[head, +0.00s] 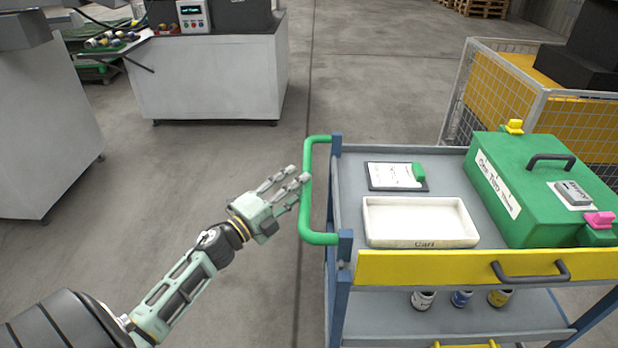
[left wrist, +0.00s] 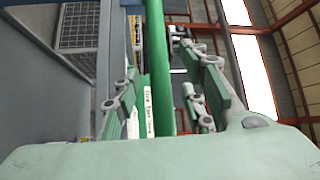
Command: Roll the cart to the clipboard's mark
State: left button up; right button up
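The cart (head: 345,200) has a grey top, blue posts, a yellow front panel and a green push handle (head: 308,190) on its left end. The clipboard (head: 394,176), with a white sheet and green clip, lies on the cart's top; its writing is too small to read. My left gripper (head: 296,184) is open, its fingertips close to the handle's upright bar. In the left wrist view the green handle (left wrist: 157,70) runs between the spread fingers; I cannot tell whether they touch it. No floor mark is visible. My right gripper is out of view.
A white cabinet (head: 215,85) stands back left. Floor between is clear.

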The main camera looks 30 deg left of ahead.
pick_arm(q)
jog(key=x, duration=0.2)
jog(key=shift+w+d, duration=0.2)
jog(key=shift+w, duration=0.2)
jog(key=shift+w+d, duration=0.1)
jog(key=shift+w, duration=0.35)
jog(key=c, duration=1)
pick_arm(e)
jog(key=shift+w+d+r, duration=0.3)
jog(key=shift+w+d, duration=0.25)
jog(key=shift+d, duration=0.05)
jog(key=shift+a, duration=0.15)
